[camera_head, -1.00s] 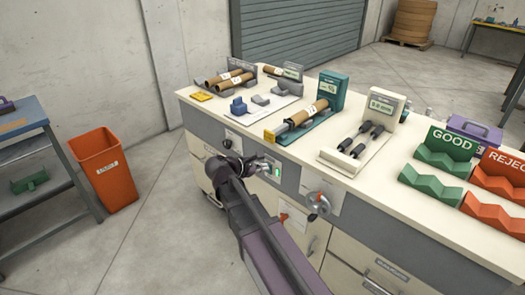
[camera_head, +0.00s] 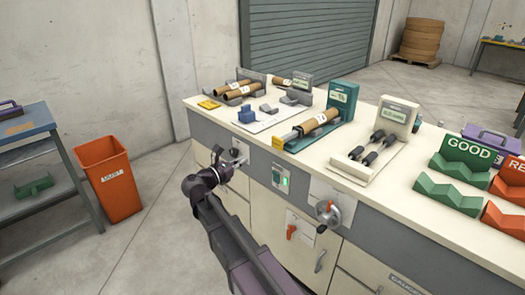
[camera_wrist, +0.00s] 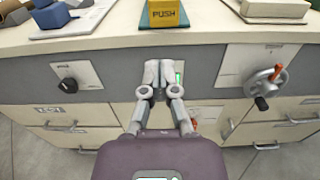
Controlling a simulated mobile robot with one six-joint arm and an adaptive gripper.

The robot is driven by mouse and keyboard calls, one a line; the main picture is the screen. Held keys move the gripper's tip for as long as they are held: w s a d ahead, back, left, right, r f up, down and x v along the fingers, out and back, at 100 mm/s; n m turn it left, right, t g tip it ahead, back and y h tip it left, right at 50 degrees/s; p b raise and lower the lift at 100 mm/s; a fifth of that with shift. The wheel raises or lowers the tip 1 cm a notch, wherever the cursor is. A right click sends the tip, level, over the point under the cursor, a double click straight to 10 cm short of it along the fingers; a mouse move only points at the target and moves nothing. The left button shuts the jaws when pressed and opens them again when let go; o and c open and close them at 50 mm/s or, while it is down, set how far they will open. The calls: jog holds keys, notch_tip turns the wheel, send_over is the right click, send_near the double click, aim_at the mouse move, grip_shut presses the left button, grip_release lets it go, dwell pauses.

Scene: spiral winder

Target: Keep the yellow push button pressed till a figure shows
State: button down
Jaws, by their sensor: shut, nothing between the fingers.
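The yellow push button (camera_head: 287,140), marked PUSH in the wrist view (camera_wrist: 165,14), is the block at the near end of a teal gauge (camera_head: 343,95). A brown tube (camera_head: 320,122) lies on that gauge. The gauge's small display (camera_head: 340,97) has dark marks too small to read. My gripper (camera_head: 242,159) is shut and empty in front of the bench's grey front panel, left of and below the button, apart from it. In the wrist view its fingertips (camera_wrist: 157,64) are together, below the button.
A lit green switch (camera_head: 280,178), a handwheel (camera_head: 327,213) and a black knob (camera_wrist: 69,83) are on the bench front. A second gauge (camera_head: 396,115), green GOOD rack (camera_head: 460,165) and more tubes (camera_head: 237,90) stand on the bench top. An orange bin (camera_head: 110,178) stands left; the floor between is clear.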

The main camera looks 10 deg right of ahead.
aim_at(275, 143)
jog(key=x, duration=1.4)
jog(key=shift+d, duration=0.1)
